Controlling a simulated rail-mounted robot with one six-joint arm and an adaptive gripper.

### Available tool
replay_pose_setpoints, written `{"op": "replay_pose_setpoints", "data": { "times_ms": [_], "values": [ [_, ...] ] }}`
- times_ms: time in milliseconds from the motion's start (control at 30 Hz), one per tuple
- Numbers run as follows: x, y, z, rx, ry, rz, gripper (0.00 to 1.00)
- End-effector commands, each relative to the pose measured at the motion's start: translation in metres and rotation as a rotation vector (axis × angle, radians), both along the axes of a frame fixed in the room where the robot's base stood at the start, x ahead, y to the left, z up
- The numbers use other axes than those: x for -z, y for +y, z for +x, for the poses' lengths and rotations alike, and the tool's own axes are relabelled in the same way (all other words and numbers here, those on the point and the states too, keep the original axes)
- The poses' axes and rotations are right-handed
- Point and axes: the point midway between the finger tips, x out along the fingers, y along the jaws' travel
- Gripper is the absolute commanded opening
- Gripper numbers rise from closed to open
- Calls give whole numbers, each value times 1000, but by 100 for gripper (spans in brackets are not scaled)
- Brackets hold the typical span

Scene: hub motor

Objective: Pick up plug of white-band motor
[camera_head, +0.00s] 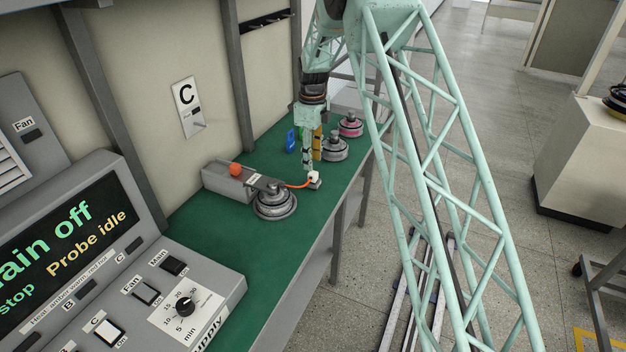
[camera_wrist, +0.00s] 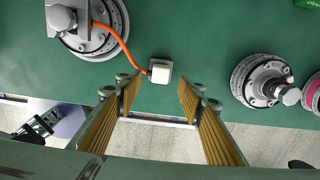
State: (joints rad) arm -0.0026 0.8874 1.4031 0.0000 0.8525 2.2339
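A grey hub motor (camera_head: 273,203) with pale rings stands on the green bench; it also shows at the top left of the wrist view (camera_wrist: 108,42). An orange cable (camera_wrist: 116,38) runs from it to a small white plug (camera_wrist: 160,71) on a grey square base, also seen in the head view (camera_head: 314,177). My gripper (camera_wrist: 159,86) is open and empty, with the plug centred between its two ribbed fingers and just past their tips in the picture. In the head view my gripper (camera_head: 312,162) hangs just above the plug; any contact cannot be told.
Another grey motor (camera_head: 334,150) and a pink-band motor (camera_head: 350,126) stand farther along the bench. A grey box (camera_head: 225,183) with an orange ball (camera_head: 236,169) sits behind the near motor. A blue item (camera_head: 291,140) stands near the wall. The bench edge is close to the plug.

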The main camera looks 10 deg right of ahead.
Motion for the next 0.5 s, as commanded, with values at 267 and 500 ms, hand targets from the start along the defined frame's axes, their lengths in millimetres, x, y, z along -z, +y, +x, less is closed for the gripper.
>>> {"op": "replay_pose_setpoints", "data": {
  "times_ms": [267,500],
  "values": [
    [21,0,0,0,0,0,35],
    [21,0,0,0,-1,0,35]
  ]
}}
